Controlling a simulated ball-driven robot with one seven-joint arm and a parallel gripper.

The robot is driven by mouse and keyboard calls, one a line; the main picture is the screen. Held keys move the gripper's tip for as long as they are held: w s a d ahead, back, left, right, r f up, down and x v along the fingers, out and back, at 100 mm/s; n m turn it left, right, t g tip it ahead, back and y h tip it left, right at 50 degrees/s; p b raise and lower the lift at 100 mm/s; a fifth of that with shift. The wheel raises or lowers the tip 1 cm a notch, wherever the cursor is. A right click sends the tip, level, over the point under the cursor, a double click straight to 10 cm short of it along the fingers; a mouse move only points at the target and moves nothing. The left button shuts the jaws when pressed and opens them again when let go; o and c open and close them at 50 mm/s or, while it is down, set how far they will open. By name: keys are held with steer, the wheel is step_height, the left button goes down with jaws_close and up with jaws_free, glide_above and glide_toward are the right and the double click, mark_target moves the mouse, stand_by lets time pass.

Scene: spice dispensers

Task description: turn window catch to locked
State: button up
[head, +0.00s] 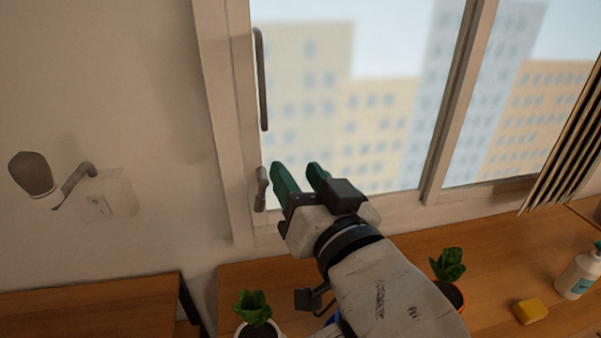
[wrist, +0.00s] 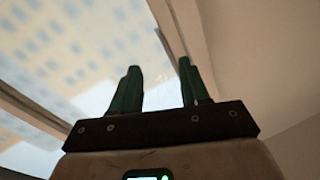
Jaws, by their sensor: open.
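A small grey window catch (head: 261,188) sits on the left side of the window frame, pointing up and down, below a longer grey bar handle (head: 261,80). My gripper (head: 296,168), with green fingers, is open and empty just right of the catch in the head view, with a gap between its left finger and the catch. In the wrist view my gripper (wrist: 160,68) has its fingers apart, with the window frame (wrist: 180,30) beyond them. I cannot make out the catch there.
The wooden counter (head: 235,277) below holds two potted plants (head: 254,308) (head: 449,265), a yellow sponge (head: 530,311) and a white bottle (head: 578,275). A wall lamp (head: 33,175) and switch plate (head: 106,196) are at left. Blinds (head: 570,135) hang at right.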

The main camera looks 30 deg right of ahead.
steer(key=n+g+y+p, duration=0.1)
steer(key=n+y+p, duration=0.5)
steer(key=y+p, duration=0.15)
glide_toward(264, 198)
steer(key=p+x, duration=0.3)
steer(key=x, duration=0.5)
steer(key=shift+w+p, duration=0.2)
steer(key=shift+p, duration=0.15)
steer(key=shift+w+a, duration=0.25)
steer(key=shift+w, duration=0.3)
steer(key=shift+c, duration=0.3)
jaws_close()
